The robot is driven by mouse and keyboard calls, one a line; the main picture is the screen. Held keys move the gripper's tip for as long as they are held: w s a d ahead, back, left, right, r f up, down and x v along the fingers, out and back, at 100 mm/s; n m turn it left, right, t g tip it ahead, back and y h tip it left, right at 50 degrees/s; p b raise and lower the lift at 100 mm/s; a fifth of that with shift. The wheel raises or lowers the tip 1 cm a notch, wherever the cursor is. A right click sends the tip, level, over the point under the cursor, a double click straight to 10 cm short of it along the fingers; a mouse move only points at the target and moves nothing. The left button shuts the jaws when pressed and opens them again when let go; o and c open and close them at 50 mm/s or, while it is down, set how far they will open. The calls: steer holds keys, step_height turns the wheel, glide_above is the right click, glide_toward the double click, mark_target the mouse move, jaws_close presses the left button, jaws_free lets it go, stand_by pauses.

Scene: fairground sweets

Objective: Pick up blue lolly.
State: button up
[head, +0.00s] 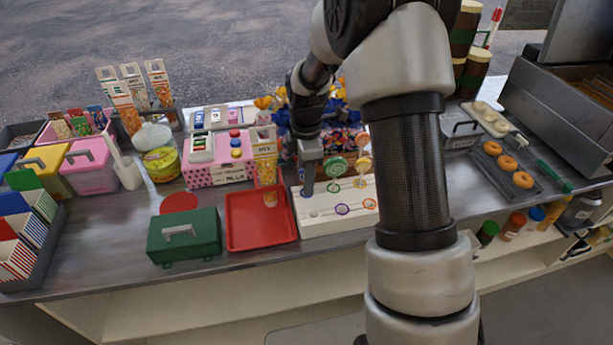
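A white lolly stand (332,222) sits on the counter right of the red tray. A green lolly (336,167) and a yellow lolly (362,164) stand upright in its back part. Purple (342,209) and orange (370,204) round shapes show along its front. My gripper (308,188) points down over the stand's left side, left of the green lolly. I cannot clearly make out a blue lolly; it may be hidden at the fingers. The fingers look narrow from here, and I cannot tell whether they hold anything.
A red tray (262,238) and green box (185,236) lie left of the stand. A tall patterned cup (265,155) stands close to my gripper. My arm covers the counter's middle right. Donuts (523,180) lie on a dark tray at right.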

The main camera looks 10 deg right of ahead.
steer(key=shift+f, duration=0.65)
jaws_close()
steer(key=shift+r, duration=0.2)
step_height(320, 180, up, 10)
steer(key=shift+f, duration=0.15)
steer(key=shift+p, duration=0.35)
